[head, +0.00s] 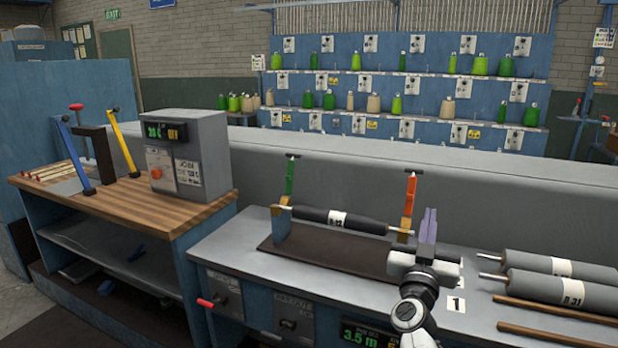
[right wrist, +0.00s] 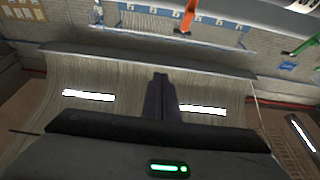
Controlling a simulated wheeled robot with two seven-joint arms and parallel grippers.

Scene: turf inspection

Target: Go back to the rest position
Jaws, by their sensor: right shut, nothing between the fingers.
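My right gripper (head: 429,213) is in the head view, right of centre. Its purple fingers point up and are shut with nothing between them. It shows just to the right of the orange post (head: 408,205) of a roll stand. In the right wrist view the dark shut fingers (right wrist: 160,80) stand in the middle, with the orange post (right wrist: 186,20) beyond them at the top. My left gripper is not in view.
A dark roll (head: 325,217) lies between the green post (head: 288,180) and the orange post. Grey rolls (head: 560,287) and brown rods (head: 555,311) lie on the bench at the right. A wooden-topped bench (head: 125,198) with a control box (head: 200,150) stands left.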

